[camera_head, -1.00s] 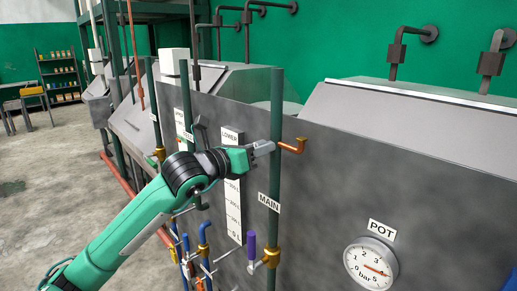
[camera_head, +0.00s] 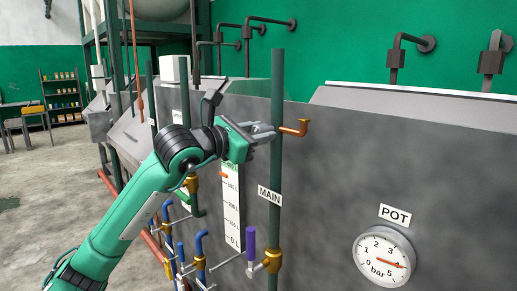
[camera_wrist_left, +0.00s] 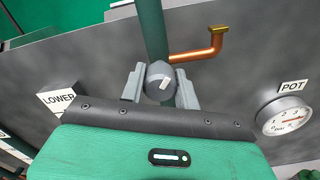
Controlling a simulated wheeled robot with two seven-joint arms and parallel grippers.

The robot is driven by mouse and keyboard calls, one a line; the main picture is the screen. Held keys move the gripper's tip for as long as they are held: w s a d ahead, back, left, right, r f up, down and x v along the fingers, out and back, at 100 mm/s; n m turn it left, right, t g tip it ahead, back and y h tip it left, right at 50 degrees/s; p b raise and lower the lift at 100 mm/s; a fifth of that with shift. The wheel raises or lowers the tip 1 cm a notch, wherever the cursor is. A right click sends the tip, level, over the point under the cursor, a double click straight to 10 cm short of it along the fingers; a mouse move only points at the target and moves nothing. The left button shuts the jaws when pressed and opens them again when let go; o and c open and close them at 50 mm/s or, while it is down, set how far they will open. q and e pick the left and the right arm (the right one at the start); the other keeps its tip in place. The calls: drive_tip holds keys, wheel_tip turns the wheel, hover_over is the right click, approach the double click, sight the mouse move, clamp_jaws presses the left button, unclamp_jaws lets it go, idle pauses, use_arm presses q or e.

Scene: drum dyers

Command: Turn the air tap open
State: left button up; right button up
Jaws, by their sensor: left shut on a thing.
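A grey round knob (camera_wrist_left: 160,82) with a pale mark sits in front of a dark green upright pipe (camera_wrist_left: 152,30) in the left wrist view. The two grey fingers of my left gripper (camera_wrist_left: 160,91) stand on either side of it, shut on it. In the head view my left gripper (camera_head: 263,132) is at the upright pipe (camera_head: 277,85), just left of a copper elbow (camera_head: 296,128). The knob is hard to make out there among the fingers. I can read no label for air. My right gripper is in neither view.
A POT gauge (camera_head: 385,257) is on the grey tank wall (camera_head: 335,180) at right. Other pipes stand behind my arm.

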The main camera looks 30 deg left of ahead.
use_arm(q)
drive_tip(key=shift+m+b, duration=1.05)
drive_tip(key=shift+m, duration=0.25)
drive_tip(key=o, duration=1)
drive_tip(key=shift+c, duration=0.2)
